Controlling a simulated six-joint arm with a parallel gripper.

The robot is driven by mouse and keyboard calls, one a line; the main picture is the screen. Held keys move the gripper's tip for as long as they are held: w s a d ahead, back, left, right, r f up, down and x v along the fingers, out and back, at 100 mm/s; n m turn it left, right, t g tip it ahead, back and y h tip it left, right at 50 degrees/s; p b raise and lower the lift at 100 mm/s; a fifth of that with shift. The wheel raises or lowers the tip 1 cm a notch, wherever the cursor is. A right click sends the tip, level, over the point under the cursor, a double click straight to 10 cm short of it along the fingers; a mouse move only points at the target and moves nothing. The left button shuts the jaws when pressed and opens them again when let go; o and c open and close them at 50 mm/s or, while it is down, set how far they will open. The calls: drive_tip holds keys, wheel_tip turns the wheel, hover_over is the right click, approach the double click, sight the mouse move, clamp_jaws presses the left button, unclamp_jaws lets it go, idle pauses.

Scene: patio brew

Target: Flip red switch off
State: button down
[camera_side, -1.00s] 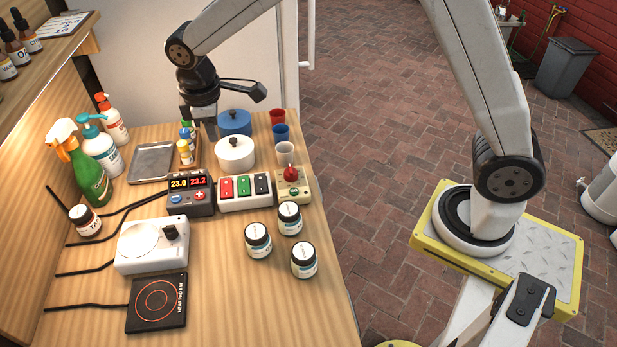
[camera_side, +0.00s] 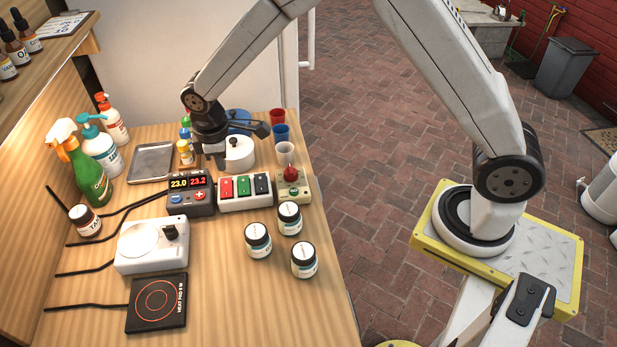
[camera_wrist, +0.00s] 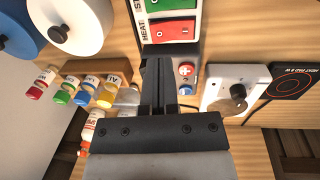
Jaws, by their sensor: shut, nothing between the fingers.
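The red switch (camera_side: 226,188) is the leftmost rocker on a white switch box (camera_side: 231,205), beside a green and a black one. In the wrist view the red switch (camera_wrist: 172,28) lies just beyond my fingertips, with the green switch (camera_wrist: 170,4) past it. My gripper (camera_side: 221,163) is shut and empty, pointing down behind the box near the white pot. In the wrist view its fingers (camera_wrist: 158,64) are together, apparently short of the red switch. Whether they touch the box I cannot tell.
A dark controller (camera_side: 190,195) reading 23.0 and 23.2 stands left of the box. A white lidded pot (camera_side: 238,156) is close beside my gripper. Small colored bottles (camera_side: 185,150) stand behind. A red-knobbed device (camera_side: 292,184) is at right, jars (camera_side: 258,240) in front.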

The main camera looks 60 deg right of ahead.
sight(227, 183)
drive_tip(key=shift+w+d+f, duration=0.15)
drive_tip(key=shift+f, duration=1.15)
drive_tip(key=shift+w+d+f, duration=0.1)
drive_tip(key=shift+f, duration=1.15)
drive_tip(key=shift+f, duration=0.2)
drive_tip(key=shift+s+a+r, duration=0.25)
drive_tip(key=shift+s+a, duration=0.25)
drive_tip(key=shift+r, duration=0.1)
wheel_tip(227, 183, up, 14)
drive_tip(key=w+d, duration=0.1)
